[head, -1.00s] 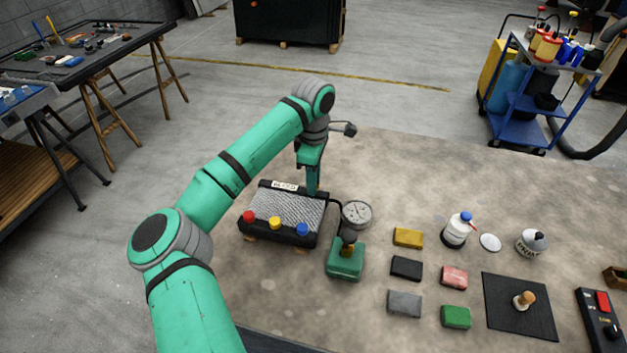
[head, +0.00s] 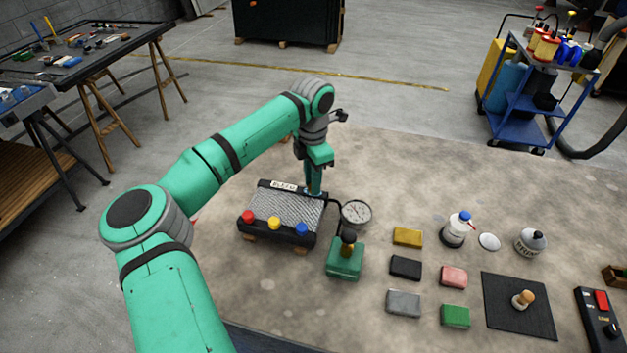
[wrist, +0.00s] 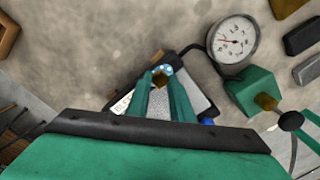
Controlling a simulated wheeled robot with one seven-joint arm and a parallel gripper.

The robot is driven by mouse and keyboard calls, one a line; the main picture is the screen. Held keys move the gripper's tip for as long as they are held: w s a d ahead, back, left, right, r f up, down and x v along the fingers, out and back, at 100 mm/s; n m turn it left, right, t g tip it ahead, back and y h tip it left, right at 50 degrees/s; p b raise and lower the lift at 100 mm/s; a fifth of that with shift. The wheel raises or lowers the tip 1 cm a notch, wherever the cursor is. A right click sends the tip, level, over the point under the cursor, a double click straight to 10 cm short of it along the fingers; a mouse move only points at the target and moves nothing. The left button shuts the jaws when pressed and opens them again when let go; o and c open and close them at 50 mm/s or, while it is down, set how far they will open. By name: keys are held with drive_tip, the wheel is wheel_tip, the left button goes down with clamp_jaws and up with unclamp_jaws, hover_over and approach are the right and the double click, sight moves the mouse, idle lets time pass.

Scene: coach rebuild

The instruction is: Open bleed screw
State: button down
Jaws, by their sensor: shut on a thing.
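My gripper (head: 314,191) is at the back right corner of a black unit (head: 262,232) with a grey ribbed top. A light blue ring shows just behind the fingertips. In the head view the fingers hide the screw. A pale label plate (head: 284,186) sits on the unit's back edge. How far the screw is turned cannot be told.
Red, yellow and blue caps line the unit's front edge. A round gauge (head: 356,213) on a hose lies close right of my gripper, with a green hand pump (head: 346,259) in front. Coloured blocks, bottles and a black mat (head: 518,306) lie farther right.

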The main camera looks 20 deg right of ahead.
drive_tip(key=n, duration=0.4)
drive_tip(key=shift+n, duration=2.2)
drive_tip(key=c, duration=1.6)
unclamp_jaws()
drive_tip(key=shift+o, duration=0.2)
drive_tip(key=shift+r, duration=0.1)
wheel_tip(320, 180, up, 11)
drive_tip(key=shift+f, duration=0.2)
